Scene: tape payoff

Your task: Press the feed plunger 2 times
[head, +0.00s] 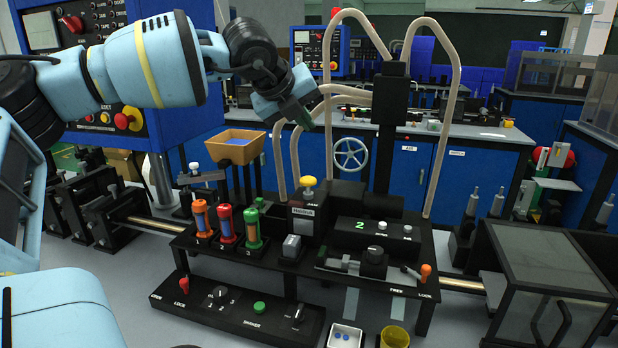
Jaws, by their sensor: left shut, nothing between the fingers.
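A yellow round knob (308,182) stands on top of a black housing with a small label plate, in the middle of the black machine bench. It looks like the feed plunger, but I cannot read its label. My left gripper (309,124) hangs above it, clearly apart from it, with its fingers pointing down and to the right. The gripper is shut and empty. My right gripper is not in view.
Beige hoses (295,160) rise close behind my gripper to a black column (391,110). A control strip (240,307) lies in front. A clear-sided box (545,270) stands at right.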

